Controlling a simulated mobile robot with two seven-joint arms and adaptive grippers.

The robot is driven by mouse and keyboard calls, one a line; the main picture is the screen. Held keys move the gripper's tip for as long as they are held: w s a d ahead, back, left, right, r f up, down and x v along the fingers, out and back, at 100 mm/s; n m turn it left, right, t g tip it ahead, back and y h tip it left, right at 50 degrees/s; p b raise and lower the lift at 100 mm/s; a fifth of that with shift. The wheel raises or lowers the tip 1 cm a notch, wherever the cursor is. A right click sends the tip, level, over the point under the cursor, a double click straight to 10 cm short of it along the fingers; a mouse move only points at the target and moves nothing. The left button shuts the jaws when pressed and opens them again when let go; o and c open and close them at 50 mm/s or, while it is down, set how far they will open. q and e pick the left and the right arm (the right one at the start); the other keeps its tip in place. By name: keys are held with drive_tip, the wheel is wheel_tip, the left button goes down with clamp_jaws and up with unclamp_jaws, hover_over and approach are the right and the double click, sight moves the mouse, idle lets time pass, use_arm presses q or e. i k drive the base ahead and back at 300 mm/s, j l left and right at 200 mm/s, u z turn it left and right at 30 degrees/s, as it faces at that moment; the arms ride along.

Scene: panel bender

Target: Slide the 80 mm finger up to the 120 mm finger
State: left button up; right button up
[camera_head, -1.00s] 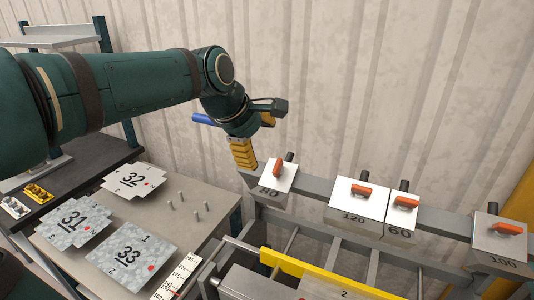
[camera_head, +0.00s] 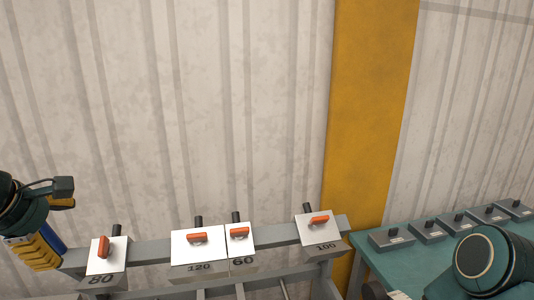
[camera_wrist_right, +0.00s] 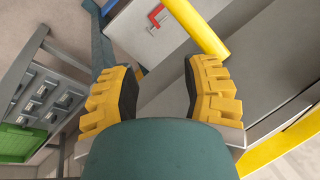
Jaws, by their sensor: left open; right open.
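The 80 mm finger (camera_head: 108,256), a pale block with a red handle, sits near the left end of the grey rail (camera_head: 150,252). The 120 mm finger (camera_head: 197,245) sits to its right, with a stretch of bare rail between them. The 60 mm finger (camera_head: 240,240) stands close against the 120's right side. My left gripper (camera_head: 44,250) is open at the left edge, left of the 80 mm finger and apart from it in the picture. My right gripper (camera_wrist_right: 158,82) is open with nothing between its yellow fingers in the right wrist view.
The 100 mm finger (camera_head: 320,230) sits farther right on the rail. A teal table (camera_head: 375,258) with several grey blocks stands at right, by a yellow post (camera_head: 370,120). The right wrist view shows a pale surface with a red handle (camera_wrist_right: 156,16) and a green bin (camera_wrist_right: 22,143).

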sight(108, 276)
drive_tip(key=k, duration=0.95)
